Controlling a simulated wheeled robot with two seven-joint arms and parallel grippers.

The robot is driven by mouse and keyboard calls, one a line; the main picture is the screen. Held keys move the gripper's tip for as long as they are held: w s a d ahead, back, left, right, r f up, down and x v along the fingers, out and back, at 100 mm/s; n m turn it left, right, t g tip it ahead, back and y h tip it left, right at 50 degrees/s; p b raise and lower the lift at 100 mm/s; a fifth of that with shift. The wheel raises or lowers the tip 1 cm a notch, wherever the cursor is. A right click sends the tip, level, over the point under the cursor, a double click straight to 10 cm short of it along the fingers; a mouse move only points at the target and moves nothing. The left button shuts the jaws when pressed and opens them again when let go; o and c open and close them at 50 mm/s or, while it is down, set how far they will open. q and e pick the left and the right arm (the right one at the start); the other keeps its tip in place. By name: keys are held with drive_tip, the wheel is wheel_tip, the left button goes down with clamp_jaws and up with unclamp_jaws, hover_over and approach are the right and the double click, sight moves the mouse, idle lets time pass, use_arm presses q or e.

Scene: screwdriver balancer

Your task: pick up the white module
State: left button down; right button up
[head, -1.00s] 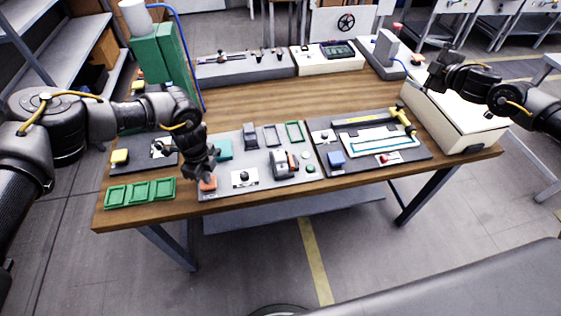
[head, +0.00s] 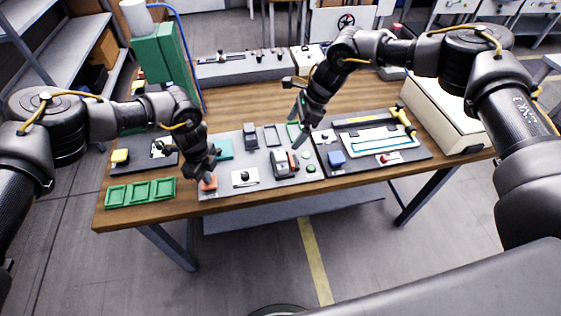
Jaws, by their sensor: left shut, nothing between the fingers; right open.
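I cannot tell for sure which item is the white module. A grey-and-white block with an orange stripe (head: 282,163) stands on the middle grey panel (head: 222,190). A white plate with a black knob (head: 245,177) lies to its left, and a small white plate (head: 324,136) lies on the right panel. My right gripper (head: 298,133) is open and points down over the back right of the middle panel, near the green frame and just behind the striped block. My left gripper (head: 209,177) is shut and empty, at the orange button (head: 209,184) on the panel's left.
Green trays (head: 140,193) lie at the table's front left. A tall green box (head: 160,60) stands at the back left.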

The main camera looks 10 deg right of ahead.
use_arm(q)
drive_tip(key=shift+a, duration=0.1)
use_arm(e)
drive_tip(key=shift+n+h, duration=0.3)
drive_tip(key=shift+n, duration=0.5)
drive_tip(key=x, duration=0.6)
drive_tip(key=shift+s+a+f, duration=0.25)
drive_tip(key=shift+s+a, duration=0.05)
drive_tip(key=shift+s, duration=0.1)
drive_tip(key=shift+s+x, duration=0.15)
drive_tip(key=shift+x, duration=1.15)
drive_tip(key=shift+s+x, duration=0.2)
drive_tip(key=shift+x, duration=1.15)
drive_tip(key=c, duration=1.1)
drive_tip(key=shift+r, duration=7.55)
drive_tip(key=shift+c, duration=0.3)
wheel_tip(320, 180, up, 5)
drive_tip(key=p, duration=0.5)
hover_over(281, 155)
use_arm(q)
wheel_tip(281, 155, up, 7)
use_arm(e)
drive_tip(key=shift+a, duration=0.1)
use_arm(q)
drive_tip(key=shift+f, duration=0.1)
